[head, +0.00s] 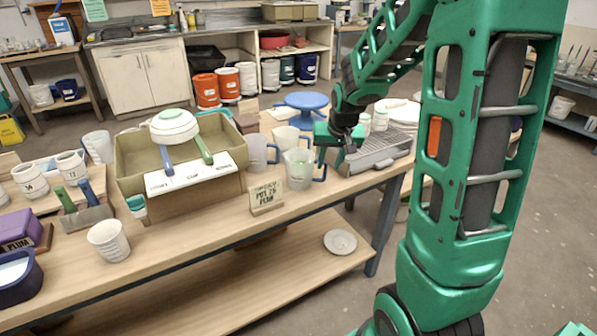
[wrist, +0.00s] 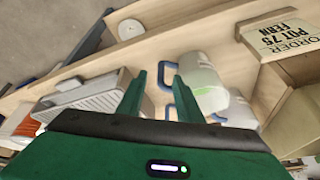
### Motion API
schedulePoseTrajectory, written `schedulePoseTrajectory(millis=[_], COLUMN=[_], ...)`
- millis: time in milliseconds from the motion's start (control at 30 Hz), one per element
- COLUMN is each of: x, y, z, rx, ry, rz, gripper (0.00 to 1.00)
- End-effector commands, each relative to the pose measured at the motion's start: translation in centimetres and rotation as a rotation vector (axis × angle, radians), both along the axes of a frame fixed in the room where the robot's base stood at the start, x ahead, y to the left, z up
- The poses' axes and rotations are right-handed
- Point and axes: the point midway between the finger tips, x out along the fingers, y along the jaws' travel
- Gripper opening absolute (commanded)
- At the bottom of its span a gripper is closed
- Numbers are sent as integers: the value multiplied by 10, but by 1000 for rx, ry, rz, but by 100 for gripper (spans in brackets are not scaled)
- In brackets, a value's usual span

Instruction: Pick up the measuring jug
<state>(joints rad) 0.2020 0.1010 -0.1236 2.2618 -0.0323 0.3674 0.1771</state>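A translucent measuring jug (head: 299,170) with a blue handle on its right side stands upright on the table, right of the sign. Two similar jugs stand behind it, one at left (head: 256,152) and one at the back (head: 284,138). My gripper (head: 332,160) is just right of the front jug, pointing down near its handle. In the wrist view the fingers (wrist: 158,78) are apart, with a blue handle showing between them and the jug's pale body (wrist: 200,78) beside the right finger. The right finger hides part of the handle. I cannot tell if either finger touches it.
A grey ribbed tray (head: 375,152) is close at right of my gripper. The sign (head: 266,196) stands in front at left, and a large olive basin (head: 130,172) is farther left. A blue turntable (head: 306,101) stands behind. The table's front edge is close by.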

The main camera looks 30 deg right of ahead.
Motion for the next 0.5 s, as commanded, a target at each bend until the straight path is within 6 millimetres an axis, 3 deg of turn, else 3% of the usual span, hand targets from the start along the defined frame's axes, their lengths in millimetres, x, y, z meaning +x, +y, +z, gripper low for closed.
schedulePoseTrajectory(millis=[267, 500], x=[6, 18], y=[-1, -3], z=[-18, -47], rx=[1, 0], ry=[3, 3], rz=[-1, -2], gripper=[33, 33])
